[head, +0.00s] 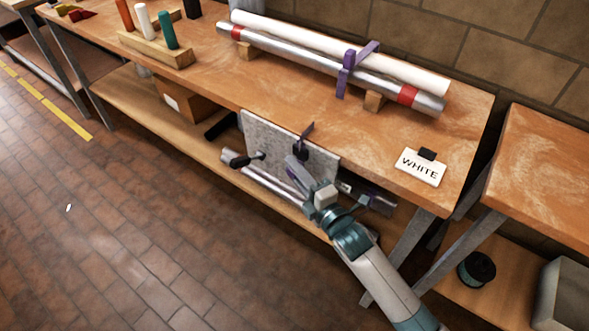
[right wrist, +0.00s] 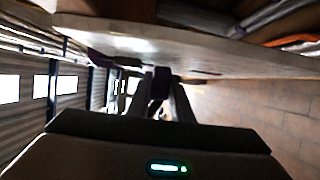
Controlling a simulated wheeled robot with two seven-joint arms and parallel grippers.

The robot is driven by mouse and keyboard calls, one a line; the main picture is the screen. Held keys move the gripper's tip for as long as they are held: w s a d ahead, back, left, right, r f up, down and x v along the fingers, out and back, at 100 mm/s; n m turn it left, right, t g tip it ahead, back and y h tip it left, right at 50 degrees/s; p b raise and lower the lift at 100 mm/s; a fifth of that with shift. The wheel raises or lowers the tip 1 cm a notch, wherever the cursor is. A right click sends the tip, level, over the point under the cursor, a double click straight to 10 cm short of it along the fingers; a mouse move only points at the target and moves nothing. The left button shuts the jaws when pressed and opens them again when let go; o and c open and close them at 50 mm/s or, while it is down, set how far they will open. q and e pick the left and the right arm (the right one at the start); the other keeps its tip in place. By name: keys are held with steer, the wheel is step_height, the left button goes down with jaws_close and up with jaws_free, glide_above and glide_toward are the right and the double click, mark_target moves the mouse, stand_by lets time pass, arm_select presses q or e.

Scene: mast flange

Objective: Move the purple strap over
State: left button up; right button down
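A purple strap (head: 346,76) loops around a silver tube with red bands (head: 300,60) and a white tube (head: 400,70) on the bench, right of their middle. My right gripper (head: 300,172) is low in front of the bench, before a grey plate (head: 262,135) on its front edge. A second purple piece (head: 292,168) is at its fingertips, against the plate. In the right wrist view the fingers (right wrist: 160,90) close around a dark purple piece (right wrist: 161,78); its full shape is hidden. My left gripper is in neither view.
A black clamp (head: 301,148) grips the plate's top edge. A card reading WHITE (head: 420,167) lies at the bench's right end. A wooden block with coloured pegs (head: 155,46) stands at left.

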steer(key=shift+f, duration=0.15)
arm_select(q)
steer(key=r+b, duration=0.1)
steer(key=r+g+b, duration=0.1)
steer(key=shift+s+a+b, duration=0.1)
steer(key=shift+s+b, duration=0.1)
steer(key=shift+b, duration=0.15)
arm_select(e)
step_height(320, 180, down, 6)
steer(key=shift+r, duration=0.1)
steer(key=c, duration=1.6)
jaws_free()
steer(key=shift+s+d, duration=0.1)
